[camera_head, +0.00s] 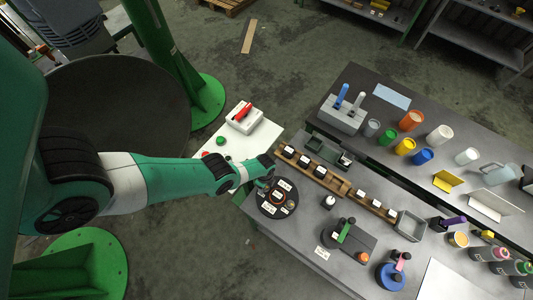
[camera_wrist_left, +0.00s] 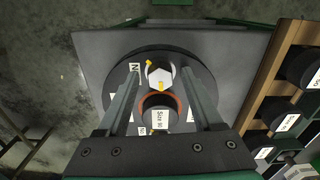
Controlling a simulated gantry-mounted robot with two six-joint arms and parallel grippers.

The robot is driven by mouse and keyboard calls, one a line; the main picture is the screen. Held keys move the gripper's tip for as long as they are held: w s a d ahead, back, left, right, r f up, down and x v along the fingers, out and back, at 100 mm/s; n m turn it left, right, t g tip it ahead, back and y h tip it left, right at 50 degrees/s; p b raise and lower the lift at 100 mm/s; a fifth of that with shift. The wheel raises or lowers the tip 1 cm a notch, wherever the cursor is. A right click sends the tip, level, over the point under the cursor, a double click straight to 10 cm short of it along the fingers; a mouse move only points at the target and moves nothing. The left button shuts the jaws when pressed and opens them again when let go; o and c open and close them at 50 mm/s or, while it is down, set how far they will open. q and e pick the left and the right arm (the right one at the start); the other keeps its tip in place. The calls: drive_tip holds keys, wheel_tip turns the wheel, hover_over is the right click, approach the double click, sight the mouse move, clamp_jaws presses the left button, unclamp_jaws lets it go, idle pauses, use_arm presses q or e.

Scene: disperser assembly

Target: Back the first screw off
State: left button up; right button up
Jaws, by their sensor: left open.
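A dark round disc with white labels (camera_head: 268,209) sits at the left end of the workbench, and it also shows in the left wrist view (camera_wrist_left: 119,83). A pale six-sided piece with yellow marks (camera_wrist_left: 160,75), which looks like a screw head, is on the disc. Just below it in that view is a brown-rimmed round part (camera_wrist_left: 146,101) with a label reading "Size". My left gripper (camera_head: 264,182) is over the disc. In the left wrist view its fingers (camera_wrist_left: 160,78) are open, one each side of the six-sided piece, with gaps showing. My right gripper is not in view.
A wooden rack (camera_head: 316,174) with several black labelled parts runs beside the disc. A white-topped stand (camera_head: 240,146) with a red-handled box is left of it. A green-armed device (camera_head: 343,232) stands to the right. Cups (camera_head: 411,120) stand on the far bench.

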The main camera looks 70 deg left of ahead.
use_arm(q)
clamp_jaws()
idle(0.3)
drive_tip(key=shift+n, duration=0.4)
drive_tip(key=n, duration=0.2)
drive_tip(key=shift+n, duration=0.4)
drive_tip(key=n, duration=0.3)
drive_tip(key=shift+n+b, duration=0.3)
drive_tip(key=n, duration=0.3)
drive_tip(key=shift+n, duration=2.3)
